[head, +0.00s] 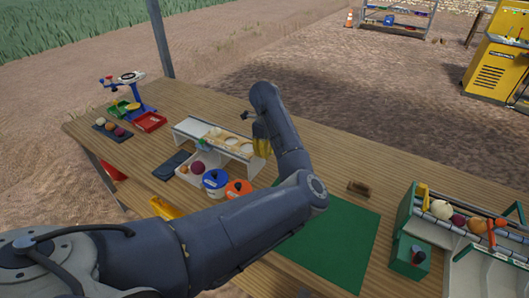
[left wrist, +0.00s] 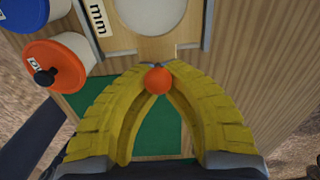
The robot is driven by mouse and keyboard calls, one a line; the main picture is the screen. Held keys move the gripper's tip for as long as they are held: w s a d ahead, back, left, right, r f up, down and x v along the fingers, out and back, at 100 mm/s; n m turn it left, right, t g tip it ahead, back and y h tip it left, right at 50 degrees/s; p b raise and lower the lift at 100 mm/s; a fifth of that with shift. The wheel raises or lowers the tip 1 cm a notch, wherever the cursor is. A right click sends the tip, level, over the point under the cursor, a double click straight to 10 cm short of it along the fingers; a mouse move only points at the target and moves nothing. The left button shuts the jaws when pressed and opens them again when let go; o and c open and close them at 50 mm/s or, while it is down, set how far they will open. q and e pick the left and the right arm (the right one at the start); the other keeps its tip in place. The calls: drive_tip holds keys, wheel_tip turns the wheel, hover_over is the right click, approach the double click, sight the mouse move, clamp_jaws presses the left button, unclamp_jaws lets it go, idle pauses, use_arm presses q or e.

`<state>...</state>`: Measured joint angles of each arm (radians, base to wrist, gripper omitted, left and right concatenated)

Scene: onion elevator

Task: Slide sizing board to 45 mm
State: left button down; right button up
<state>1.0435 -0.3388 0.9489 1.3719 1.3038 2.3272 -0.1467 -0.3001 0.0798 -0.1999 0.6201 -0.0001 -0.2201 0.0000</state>
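The sizing board (head: 232,143) is a pale wooden strip with round holes, set in a white frame (head: 192,126) on the table. In the left wrist view the board (left wrist: 155,48) shows one large round hole and its near end. A label reading "mm" (left wrist: 97,16) lies at the left; its number is cut off. An orange ball knob (left wrist: 158,80) is at the near end. My left gripper (left wrist: 158,72), with yellow fingers, is closed around this knob, fingertips at both its sides. In the head view the left gripper (head: 262,140) is at the frame's right end, partly hidden by my arm. My right gripper is not in view.
A blue-lidded tub (head: 215,180) and an orange-lidded tub (head: 238,189) stand close in front of the frame. A green mat (head: 335,245) lies to the right, with a brown brush-like block (head: 358,189) behind it. A green-framed rack (head: 470,235) with onions stands at far right.

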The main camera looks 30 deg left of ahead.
use_arm(q)
drive_tip(key=shift+d+f, duration=0.1)
drive_tip(key=c, duration=1.5)
unclamp_jaws()
drive_tip(key=shift+o, duration=0.2)
drive_tip(key=shift+r, duration=0.2)
drive_tip(key=shift+r, duration=2.85)
